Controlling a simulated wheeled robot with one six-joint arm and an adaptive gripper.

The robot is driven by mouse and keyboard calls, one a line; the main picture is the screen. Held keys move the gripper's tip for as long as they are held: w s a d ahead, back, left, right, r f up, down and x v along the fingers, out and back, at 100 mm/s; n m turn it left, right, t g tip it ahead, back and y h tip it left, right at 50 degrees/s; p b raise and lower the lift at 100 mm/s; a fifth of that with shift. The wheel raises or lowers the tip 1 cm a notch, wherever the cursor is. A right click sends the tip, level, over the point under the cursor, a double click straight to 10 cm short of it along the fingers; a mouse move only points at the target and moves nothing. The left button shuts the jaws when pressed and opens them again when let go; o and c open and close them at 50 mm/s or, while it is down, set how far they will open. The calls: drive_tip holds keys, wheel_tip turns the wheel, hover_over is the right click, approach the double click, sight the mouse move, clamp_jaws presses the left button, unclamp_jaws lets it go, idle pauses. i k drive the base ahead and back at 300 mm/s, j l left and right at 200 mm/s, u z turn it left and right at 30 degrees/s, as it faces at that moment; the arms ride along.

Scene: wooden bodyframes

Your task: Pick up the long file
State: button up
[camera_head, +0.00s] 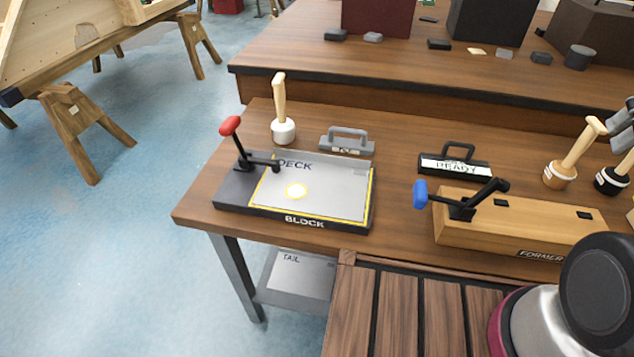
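I cannot pick out a long file with certainty in the head view. A grey tool with a loop handle (347,140) lies on the bench behind the DECK plate, and its small label is unreadable. A black handled piece marked READY (455,163) stands to its right. My gripper cannot be made out. Only a rounded silver and black part of my arm (545,318) shows at the lower right, and it hides the bench corner there.
The wooden bench (400,150) holds a DECK block (318,195) with a red-knobbed clamp, a FORMER block (520,225) with a blue-knobbed clamp, and wooden-handled tools (283,128). A slatted surface (400,310) is in front. Another bench (300,65) stands behind. Blue floor is open at left.

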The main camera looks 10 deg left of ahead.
sight(363, 148)
drive_tip(key=j, duration=1.4)
drive_tip(key=i, duration=0.05)
